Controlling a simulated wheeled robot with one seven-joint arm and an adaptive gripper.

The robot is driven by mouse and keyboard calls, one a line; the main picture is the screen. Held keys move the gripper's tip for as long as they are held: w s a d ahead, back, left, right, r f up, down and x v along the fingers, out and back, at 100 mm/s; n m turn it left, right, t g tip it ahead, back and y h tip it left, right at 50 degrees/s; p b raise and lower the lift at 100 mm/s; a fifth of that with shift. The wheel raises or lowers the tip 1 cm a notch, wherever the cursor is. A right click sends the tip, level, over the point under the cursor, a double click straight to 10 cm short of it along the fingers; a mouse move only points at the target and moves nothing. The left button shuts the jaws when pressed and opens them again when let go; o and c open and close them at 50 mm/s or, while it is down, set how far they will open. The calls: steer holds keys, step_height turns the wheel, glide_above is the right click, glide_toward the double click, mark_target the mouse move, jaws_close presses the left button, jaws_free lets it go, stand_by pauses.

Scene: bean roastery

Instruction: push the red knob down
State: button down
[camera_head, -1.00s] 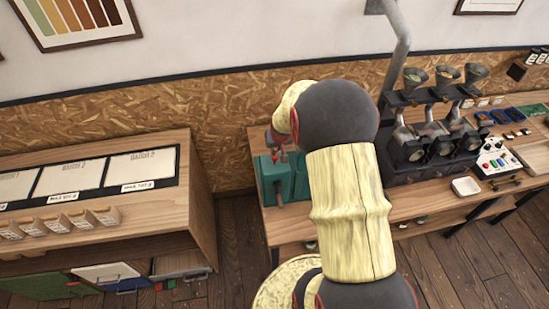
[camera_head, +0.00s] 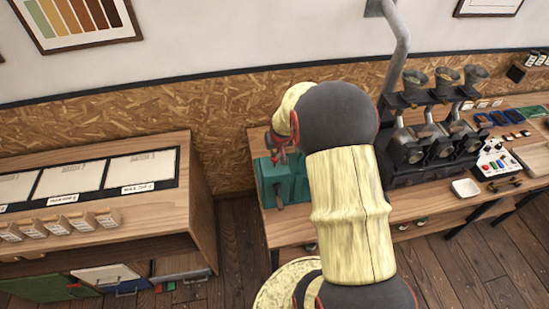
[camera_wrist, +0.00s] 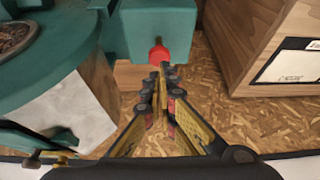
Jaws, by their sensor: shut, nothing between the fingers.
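The red knob (camera_wrist: 158,54) sticks out from the teal box-shaped part of a machine (camera_wrist: 158,28) in the wrist view. My gripper (camera_wrist: 164,68) is shut and empty. Its fingertips are right at the knob and overlap its lower edge in the picture; I cannot tell whether they touch. In the head view my gripper (camera_head: 279,152) is small, over the teal machine (camera_head: 272,184) at the left end of the workbench. The knob cannot be made out clearly there, being behind or among the gripper parts.
A larger teal body (camera_wrist: 60,50) with a round opening is close to the gripper in the wrist view. A wooden cabinet (camera_head: 203,200) stands left of the bench, across a floor gap. A black machine with several funnels (camera_head: 430,150) stands farther right.

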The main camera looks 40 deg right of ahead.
mark_target(275, 159)
steer(key=shift+f, duration=0.15)
steer(key=shift+f+b, duration=1.7)
steer(key=shift+f, duration=0.1)
steer(key=shift+r+p, duration=2)
steer(key=shift+r, duration=2.1)
